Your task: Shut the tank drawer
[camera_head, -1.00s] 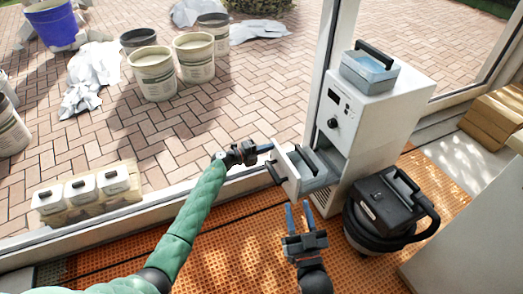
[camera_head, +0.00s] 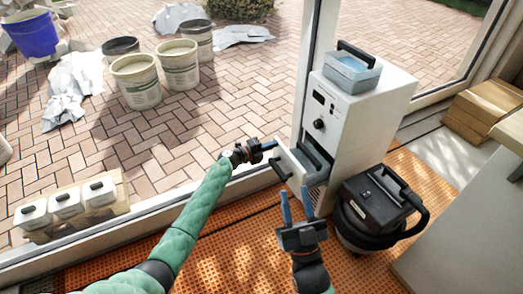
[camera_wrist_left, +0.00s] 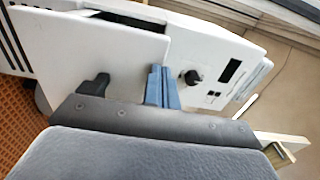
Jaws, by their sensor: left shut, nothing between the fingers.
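The white machine (camera_head: 352,130) stands at the window frame. Its tank drawer (camera_head: 291,167) sticks partly out of the lower front, with part of the grey-blue tank (camera_head: 318,158) showing behind the white front panel. The panel has a dark handle (camera_head: 281,173). My left gripper (camera_head: 274,145) is shut and empty at the upper outer edge of the panel; I cannot tell whether it touches. In the left wrist view, its blue fingers (camera_wrist_left: 162,88) are together, beside the drawer front (camera_wrist_left: 80,45) and handle (camera_wrist_left: 95,85). My right gripper (camera_head: 297,207) is open and empty below the drawer.
A black vacuum-like machine (camera_head: 378,205) stands right of the white machine. A blue-grey box with a handle (camera_head: 351,72) sits on top. White containers (camera_head: 67,203) stand at the left by the sill. Orange matting (camera_head: 225,240) covers the floor.

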